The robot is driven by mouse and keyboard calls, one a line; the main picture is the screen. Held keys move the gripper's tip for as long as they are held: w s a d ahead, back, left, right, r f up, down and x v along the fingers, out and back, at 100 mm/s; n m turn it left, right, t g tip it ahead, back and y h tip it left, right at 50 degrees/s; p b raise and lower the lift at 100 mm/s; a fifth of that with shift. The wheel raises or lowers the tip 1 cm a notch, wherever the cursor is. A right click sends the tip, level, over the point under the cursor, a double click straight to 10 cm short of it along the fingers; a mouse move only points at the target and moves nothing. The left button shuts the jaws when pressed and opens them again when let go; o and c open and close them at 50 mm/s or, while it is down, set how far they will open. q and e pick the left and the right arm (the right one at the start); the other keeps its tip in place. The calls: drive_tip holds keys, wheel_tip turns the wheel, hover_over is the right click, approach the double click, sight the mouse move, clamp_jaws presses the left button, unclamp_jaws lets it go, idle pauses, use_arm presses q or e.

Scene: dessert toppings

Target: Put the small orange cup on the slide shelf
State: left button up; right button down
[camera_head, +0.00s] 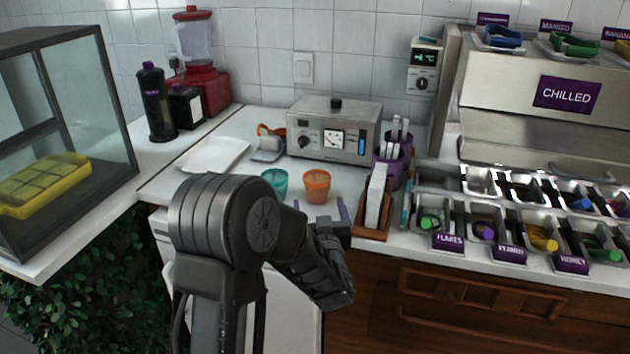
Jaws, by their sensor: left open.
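The small orange cup (317,187) stands upright on the white counter, just right of a teal cup (275,183). My left gripper (334,262) is in front of the counter's near edge, nearer the camera than the cup and apart from it. It is open, and nothing shows between its fingers, though its jaws are partly hidden by its own dark body. My right gripper is out of view. I cannot tell which surface here is the slide shelf.
A grey metal appliance (335,130) stands behind the cups. A wooden holder with white slabs (375,197) is close on their right, and a purple strip (343,209) lies nearby. A white tray (213,154) is at left; topping bins (432,220) fill the right. A glass case (90,110) stands far left.

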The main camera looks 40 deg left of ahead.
sight(318, 193)
use_arm(q)
drive_tip(key=shift+s+d+r, duration=0.1)
drive_tip(key=shift+s+r, duration=0.05)
drive_tip(key=shift+x, duration=1.4)
drive_tip(key=shift+w+a, duration=0.2)
drive_tip(key=shift+w, duration=0.2)
drive_tip(key=p+x, duration=0.1)
drive_tip(key=x, duration=0.3)
drive_tip(key=shift+w, duration=0.15)
drive_tip(key=shift+c, duration=0.6)
